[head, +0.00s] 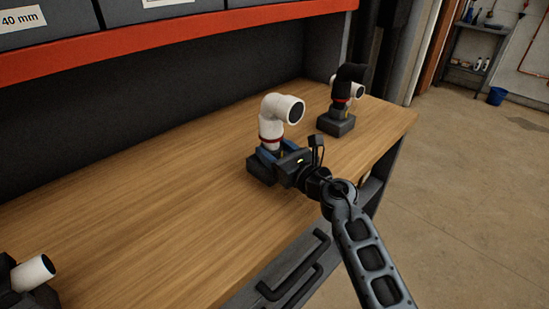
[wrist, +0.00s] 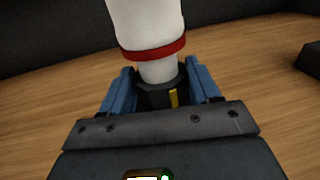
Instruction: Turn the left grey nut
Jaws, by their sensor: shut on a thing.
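A white elbow pipe (head: 276,112) with a red ring stands upright in a dark base block (head: 258,172) on the wooden bench. In the wrist view the pipe (wrist: 147,25) rises from a dark grey nut (wrist: 153,97) with a yellow mark on its near side. My gripper (head: 268,156) has its blue fingers on both sides of this nut, below the red ring, and is shut on it. The gripper (wrist: 160,88) hides the nut's lower part and most of the base in the wrist view.
A second fitting with a black top (head: 349,78) stands on its own block to the right and further back. Another white pipe end (head: 33,272) is at the lower left. A red shelf edge (head: 150,40) runs above the bench (head: 130,200). The bench middle is clear.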

